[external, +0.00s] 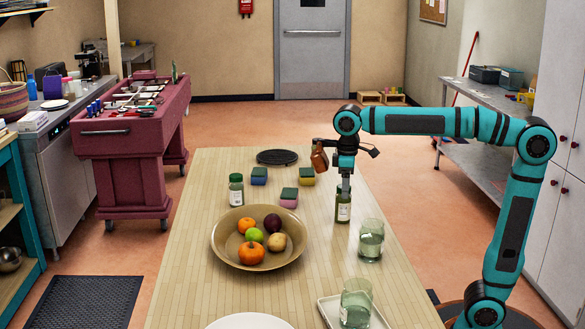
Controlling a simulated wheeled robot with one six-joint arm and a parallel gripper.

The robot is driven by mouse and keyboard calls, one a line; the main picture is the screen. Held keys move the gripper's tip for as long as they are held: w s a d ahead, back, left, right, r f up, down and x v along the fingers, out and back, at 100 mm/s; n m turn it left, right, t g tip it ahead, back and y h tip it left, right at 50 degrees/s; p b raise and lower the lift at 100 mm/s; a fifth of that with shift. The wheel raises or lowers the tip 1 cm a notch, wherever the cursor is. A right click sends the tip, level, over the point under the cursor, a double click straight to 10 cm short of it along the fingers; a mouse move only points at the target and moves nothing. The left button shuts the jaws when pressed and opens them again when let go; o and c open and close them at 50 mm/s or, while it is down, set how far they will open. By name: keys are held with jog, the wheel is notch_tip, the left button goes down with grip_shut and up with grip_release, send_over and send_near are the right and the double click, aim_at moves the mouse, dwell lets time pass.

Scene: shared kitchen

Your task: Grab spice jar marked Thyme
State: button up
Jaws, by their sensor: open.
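A small green spice jar (343,208) with a pale label stands upright on the wooden table (195,270), right of the fruit bowl. My gripper (344,187) points down at the top of this jar, its jaws open. The fingers overlap the jar's top in the picture, and I cannot tell whether they touch it.
The bowl (222,248) of fruit is left of my gripper. Several sponges (289,198) lie behind it. A black round mat (277,157) lies behind. A brown object (319,155) shows beside my wrist.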

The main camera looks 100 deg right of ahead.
aim_at(343, 204)
jog(key=shift+w+d+f, duration=0.1)
jog(key=shift+w+f, duration=0.05)
jog(key=shift+f, duration=1.25)
jog(key=shift+w+d+f, duration=0.1)
jog(key=shift+f, duration=1.3)
